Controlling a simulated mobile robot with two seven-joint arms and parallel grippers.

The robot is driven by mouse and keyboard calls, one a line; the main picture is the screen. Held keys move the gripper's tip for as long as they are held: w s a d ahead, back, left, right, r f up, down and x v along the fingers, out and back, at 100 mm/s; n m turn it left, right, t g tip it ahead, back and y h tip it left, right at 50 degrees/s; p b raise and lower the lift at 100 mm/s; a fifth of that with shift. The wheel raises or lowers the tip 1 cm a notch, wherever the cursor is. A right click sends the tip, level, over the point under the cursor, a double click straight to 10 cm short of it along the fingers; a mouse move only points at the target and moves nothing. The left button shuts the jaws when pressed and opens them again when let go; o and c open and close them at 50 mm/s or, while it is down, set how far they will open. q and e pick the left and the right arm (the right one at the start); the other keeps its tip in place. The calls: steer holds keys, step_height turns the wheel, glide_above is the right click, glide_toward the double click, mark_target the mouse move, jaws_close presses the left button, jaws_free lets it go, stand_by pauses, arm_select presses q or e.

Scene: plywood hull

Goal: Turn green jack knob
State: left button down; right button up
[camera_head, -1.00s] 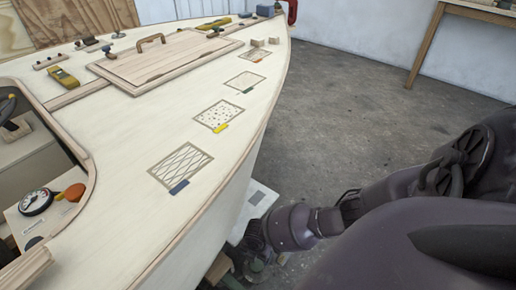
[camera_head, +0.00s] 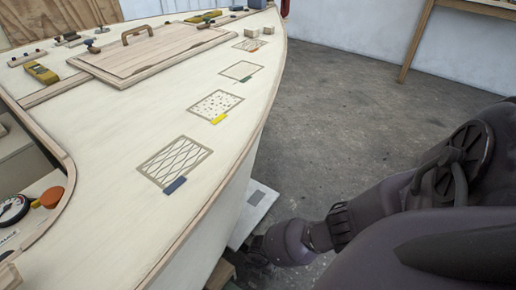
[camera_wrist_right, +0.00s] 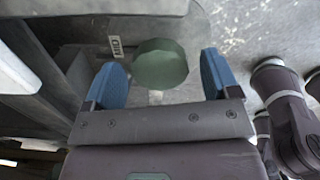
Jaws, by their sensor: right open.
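The green jack knob (camera_wrist_right: 160,64) is a dull green, many-sided knob in the right wrist view, just above the middle. My right gripper (camera_wrist_right: 163,78) is open, with one blue fingertip on each side of the knob in the picture. A gap shows on the right side of the knob and a very thin one on the left. I cannot tell how far the knob lies beyond the fingertips. In the head view my right arm reaches down beside the hull, and its gripper and the knob are hidden. My left gripper is not in view.
The plywood hull (camera_head: 225,150) fills the left, with patterned patches and a hatch (camera_head: 150,58) on its deck. A pale panel (camera_head: 252,210) is low beside the hull, by my right arm. A small label (camera_wrist_right: 117,46) is left of the knob. Grey floor (camera_head: 350,120) is open to the right.

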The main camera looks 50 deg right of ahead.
steer(key=c, duration=0.9)
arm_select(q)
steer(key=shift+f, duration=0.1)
arm_select(e)
steer(key=m, duration=0.4)
steer(key=shift+a, duration=0.1)
steer(key=m, duration=1)
steer(key=shift+p, duration=0.3)
steer(key=shift+m, duration=1.9)
